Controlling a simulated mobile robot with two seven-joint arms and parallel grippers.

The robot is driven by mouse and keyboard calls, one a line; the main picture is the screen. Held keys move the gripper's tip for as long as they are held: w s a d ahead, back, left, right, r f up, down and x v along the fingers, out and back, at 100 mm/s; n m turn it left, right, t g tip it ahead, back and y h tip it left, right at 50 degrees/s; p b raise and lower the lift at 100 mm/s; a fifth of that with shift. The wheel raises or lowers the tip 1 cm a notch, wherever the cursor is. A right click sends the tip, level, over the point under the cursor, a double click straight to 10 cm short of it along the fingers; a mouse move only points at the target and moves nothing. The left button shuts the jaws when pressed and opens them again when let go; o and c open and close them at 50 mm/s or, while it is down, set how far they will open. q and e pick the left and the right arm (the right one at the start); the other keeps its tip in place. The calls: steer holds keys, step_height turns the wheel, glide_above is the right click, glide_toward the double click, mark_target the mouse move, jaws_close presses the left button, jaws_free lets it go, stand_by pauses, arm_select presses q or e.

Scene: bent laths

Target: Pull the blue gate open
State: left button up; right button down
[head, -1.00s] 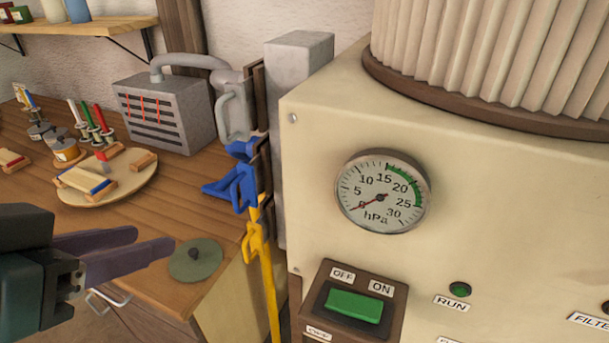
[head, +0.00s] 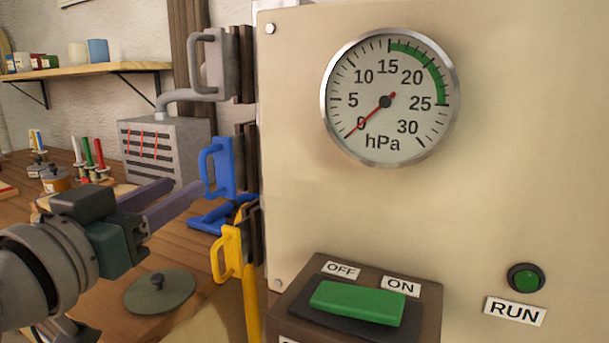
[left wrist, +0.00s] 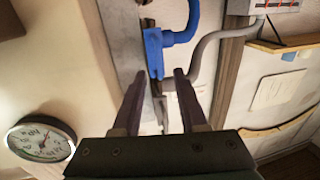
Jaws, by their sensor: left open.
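The blue gate (head: 224,165) is an upright plate with a loop handle on its left side, set in a dark slot beside the cream machine. A blue pipe (head: 205,222) runs below and behind it. My left gripper (head: 186,186) is open and empty, its fingers pointing toward the blue handle from the left, apparently just short of it. In the left wrist view, blue parts (left wrist: 154,50) show just beyond the fingertips (left wrist: 158,80); I cannot tell which belong to the gate. My right gripper is out of view.
A grey gate (head: 215,65) sits above and a yellow gate (head: 232,250) below, both close to the blue one. The cream machine (head: 300,215) with its gauge (head: 390,97) stands on the right. A grey box (head: 165,150) and a green disc (head: 160,291) are on the bench.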

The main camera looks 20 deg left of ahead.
mark_target(202, 176)
arm_select(q)
steer(key=w, duration=0.6)
steer(key=shift+w+a, duration=0.3)
steer(key=shift+a, duration=0.05)
jaws_close()
stand_by(1.1)
